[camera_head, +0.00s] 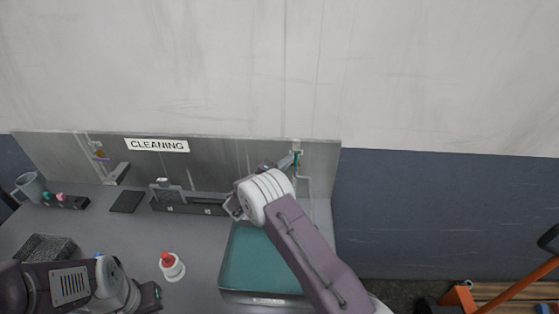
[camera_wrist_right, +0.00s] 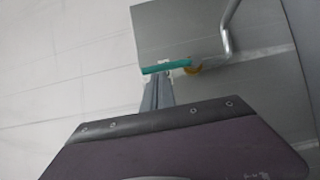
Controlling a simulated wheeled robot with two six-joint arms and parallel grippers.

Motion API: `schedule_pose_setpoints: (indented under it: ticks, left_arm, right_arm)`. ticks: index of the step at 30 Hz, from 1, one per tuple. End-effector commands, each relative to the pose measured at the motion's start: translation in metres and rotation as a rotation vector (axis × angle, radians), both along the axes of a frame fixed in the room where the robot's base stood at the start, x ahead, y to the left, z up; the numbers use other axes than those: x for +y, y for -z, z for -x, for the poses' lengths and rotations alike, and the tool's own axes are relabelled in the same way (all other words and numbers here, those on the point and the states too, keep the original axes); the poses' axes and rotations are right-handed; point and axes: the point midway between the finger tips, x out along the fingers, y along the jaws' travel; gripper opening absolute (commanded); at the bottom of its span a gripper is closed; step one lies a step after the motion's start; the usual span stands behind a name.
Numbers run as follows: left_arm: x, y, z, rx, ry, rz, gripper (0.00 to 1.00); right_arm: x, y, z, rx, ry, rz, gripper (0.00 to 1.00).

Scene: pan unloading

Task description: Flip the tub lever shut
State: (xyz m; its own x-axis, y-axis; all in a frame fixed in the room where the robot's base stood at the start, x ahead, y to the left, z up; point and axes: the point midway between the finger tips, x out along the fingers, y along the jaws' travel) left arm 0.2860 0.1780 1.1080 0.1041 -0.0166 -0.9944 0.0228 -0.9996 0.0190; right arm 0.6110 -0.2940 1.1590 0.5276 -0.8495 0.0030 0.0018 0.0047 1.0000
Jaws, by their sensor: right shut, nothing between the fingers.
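The teal tub (camera_head: 262,257) stands at the right end of the grey counter, partly hidden by my right arm. A green lever (camera_head: 297,160) is on the pipe against the back panel above the tub. In the right wrist view the lever (camera_wrist_right: 165,68) is a teal bar lying roughly sideways, with a yellow fitting at its right end. My right gripper (camera_head: 287,163) is shut and empty, its tips close at the lever; in the wrist view its fingers (camera_wrist_right: 157,85) end just below the bar. I cannot tell if they touch. My left gripper (camera_head: 152,297) is low at the left, its jaws unclear.
A white bottle with a red cap (camera_head: 171,266) stands between my left gripper and the tub. A dark rack (camera_head: 190,205), a black pad (camera_head: 126,201), a grey mug (camera_head: 28,186) and a dark mesh basket (camera_head: 45,249) are on the counter. A CLEANING sign (camera_head: 157,145) is on the back panel.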

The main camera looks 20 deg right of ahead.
Motion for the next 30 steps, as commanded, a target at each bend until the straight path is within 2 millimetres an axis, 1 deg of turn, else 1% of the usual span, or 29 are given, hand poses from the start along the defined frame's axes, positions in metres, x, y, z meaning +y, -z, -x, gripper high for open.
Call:
schedule_pose_setpoints:
  ticks: [11,15,23,30]
  left_arm:
    - [0.000,0.002,0.000,0.000,0.000,0.000,0.00]
    - [0.000,0.008,0.000,0.000,0.000,0.000,0.00]
    - [0.000,0.013,0.000,0.000,0.000,0.000,0.00]
    - [0.000,0.022,0.000,0.000,0.000,0.000,0.00]
  right_arm:
    - [-0.001,0.001,0.000,-0.004,0.001,-0.006,0.00]
    - [-0.003,0.001,0.001,-0.017,0.001,-0.034,0.00]
    - [-0.005,-0.001,0.003,-0.036,0.001,-0.072,0.00]
    - [-0.008,-0.002,0.004,-0.057,0.001,-0.114,0.00]
